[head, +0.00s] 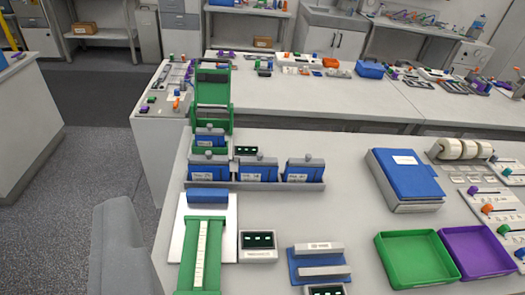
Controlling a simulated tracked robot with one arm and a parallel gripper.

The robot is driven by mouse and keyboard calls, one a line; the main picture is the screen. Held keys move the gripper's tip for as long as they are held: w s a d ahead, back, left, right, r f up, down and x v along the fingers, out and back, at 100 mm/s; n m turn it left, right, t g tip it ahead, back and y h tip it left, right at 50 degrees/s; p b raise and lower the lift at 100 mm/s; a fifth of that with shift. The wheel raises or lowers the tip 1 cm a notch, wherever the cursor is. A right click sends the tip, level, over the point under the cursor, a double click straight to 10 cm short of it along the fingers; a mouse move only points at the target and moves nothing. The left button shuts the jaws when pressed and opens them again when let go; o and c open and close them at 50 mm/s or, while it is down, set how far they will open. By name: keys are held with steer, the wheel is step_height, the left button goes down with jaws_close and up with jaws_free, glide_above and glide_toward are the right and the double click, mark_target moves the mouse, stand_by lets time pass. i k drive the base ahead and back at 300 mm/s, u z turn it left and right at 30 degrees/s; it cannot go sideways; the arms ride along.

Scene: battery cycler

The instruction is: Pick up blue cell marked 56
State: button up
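Three blue cells with grey tops and small white labels stand upright in a row in a grey rack (235,186) on the near table: a left cell (208,173), a middle cell (258,174) and a right cell (303,176). Another blue cell (209,140) stands just behind the left one, at the foot of a green frame (222,95). The label print is too small to read surely, so I cannot tell which cell is marked 56. My gripper does not show in the head view.
In front of the rack are a green ruled fixture (221,228) on a white plate, a small display (258,246) and a blue-grey block holder (319,265). A blue box (405,176), green tray (416,262) and purple tray (476,251) lie right. The table between is clear.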

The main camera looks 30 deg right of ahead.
mark_target(246, 173)
steer(key=z, duration=0.35)
steer(key=i, duration=0.95)
steer(key=z, duration=0.4)
